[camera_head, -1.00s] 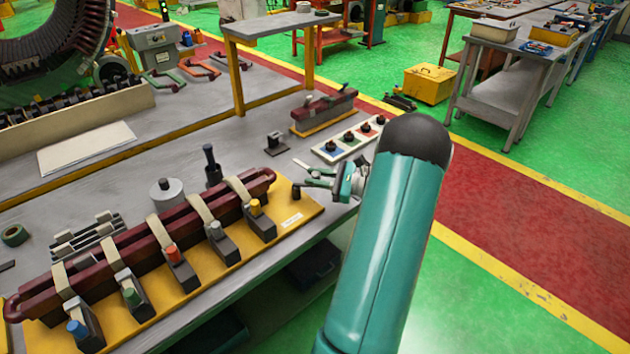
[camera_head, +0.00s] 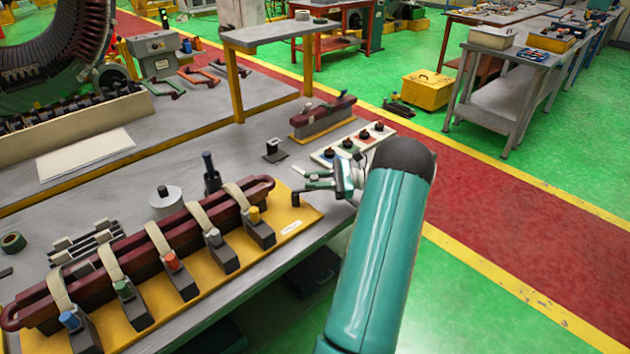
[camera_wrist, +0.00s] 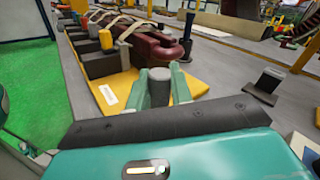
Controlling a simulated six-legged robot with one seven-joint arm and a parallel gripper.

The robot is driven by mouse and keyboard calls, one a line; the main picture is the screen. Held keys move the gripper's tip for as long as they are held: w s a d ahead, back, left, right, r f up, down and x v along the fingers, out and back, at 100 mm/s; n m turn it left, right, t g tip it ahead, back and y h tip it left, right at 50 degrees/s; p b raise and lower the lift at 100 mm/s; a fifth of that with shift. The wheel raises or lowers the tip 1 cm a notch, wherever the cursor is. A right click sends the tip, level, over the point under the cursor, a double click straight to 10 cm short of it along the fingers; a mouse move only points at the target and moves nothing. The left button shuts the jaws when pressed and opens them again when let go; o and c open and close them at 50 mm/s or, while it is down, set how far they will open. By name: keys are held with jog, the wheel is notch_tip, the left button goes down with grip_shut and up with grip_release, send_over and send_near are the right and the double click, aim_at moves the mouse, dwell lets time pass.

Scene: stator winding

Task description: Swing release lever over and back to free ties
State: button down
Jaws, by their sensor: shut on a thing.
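A dark red coil (camera_head: 190,235) wrapped with several pale ties (camera_head: 158,236) lies on a yellow board (camera_head: 293,222). It also shows in the wrist view (camera_wrist: 155,37). A row of grey blocks with coloured knobs stands along its near side; the yellow knob (camera_head: 254,215) is at the right end. A dark upright handle (camera_head: 208,163) stands behind the coil. My gripper (camera_head: 302,192) is at the board's right end, beyond the coil. In the wrist view its green fingers are shut on a small grey upright piece (camera_wrist: 159,88). I cannot tell whether that piece is the release lever.
A grey block (camera_head: 275,150) and a panel with several dark knobs (camera_head: 347,146) lie behind my gripper. A metal cylinder (camera_head: 166,201) stands behind the coil. A raised shelf (camera_head: 275,32) stands farther back. Green floor is open to the right.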

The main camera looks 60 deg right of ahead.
jog(key=c, duration=1.3)
grip_release()
jog(key=shift+w, duration=0.15)
jog(key=shift+d, duration=0.1)
jog(key=v, duration=1.3)
jog(key=shift+s+d, duration=0.15)
jog(key=shift+s, duration=0.25)
